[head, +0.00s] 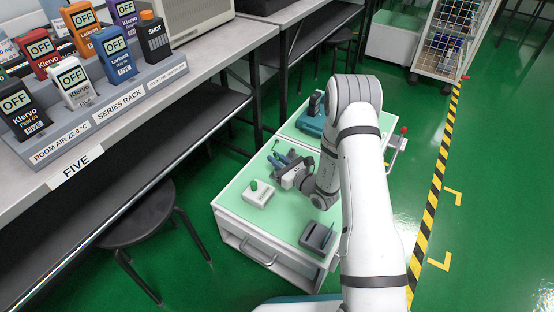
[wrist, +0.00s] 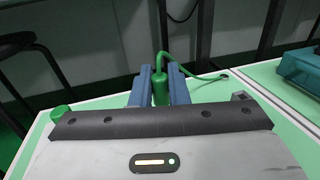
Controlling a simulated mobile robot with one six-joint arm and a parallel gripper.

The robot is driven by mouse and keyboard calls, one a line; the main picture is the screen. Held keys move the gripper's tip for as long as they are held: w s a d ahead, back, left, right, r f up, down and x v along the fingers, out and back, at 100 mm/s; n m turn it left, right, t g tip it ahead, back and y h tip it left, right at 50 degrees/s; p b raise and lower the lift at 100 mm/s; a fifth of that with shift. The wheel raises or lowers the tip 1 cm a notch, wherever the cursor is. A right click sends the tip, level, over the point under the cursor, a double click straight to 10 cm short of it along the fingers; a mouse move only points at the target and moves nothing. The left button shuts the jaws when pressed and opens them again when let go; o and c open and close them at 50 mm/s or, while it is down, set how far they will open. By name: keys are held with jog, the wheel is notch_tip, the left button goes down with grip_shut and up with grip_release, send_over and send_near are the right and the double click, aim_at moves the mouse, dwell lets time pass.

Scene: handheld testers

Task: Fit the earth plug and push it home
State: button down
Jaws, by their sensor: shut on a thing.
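The earth plug (wrist: 160,90) is a green barrel held between the two blue fingers of my gripper (wrist: 160,96) in the wrist view. A green cable (wrist: 197,72) rises from its top and bends over to the right. In the head view my gripper (head: 280,160) is low over the pale green top, and the plug is too small to make out clearly. A small white box (head: 258,193) with a green knob-like part stands nearer the front left, apart from the gripper. A green rounded part (wrist: 62,112) shows at the wrist view's left edge. The plug's lower end is hidden.
A dark grey holder (head: 318,238) stands on the cabinet top (head: 235,195) at the front right. A teal case (head: 310,124) is behind my gripper. At left, a bench carries a rack of testers (head: 95,105). A stool (head: 140,215) stands below it.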

jog(key=shift+f+b, duration=0.65)
jog(key=shift+f, duration=0.3)
jog(key=c, duration=1.3)
grip_release()
jog(key=p+v, duration=0.2)
jog(key=v, duration=0.5)
jog(key=shift+s+d+p, duration=0.25)
jog(key=shift+s+p, duration=0.05)
jog(key=shift+p, duration=0.05)
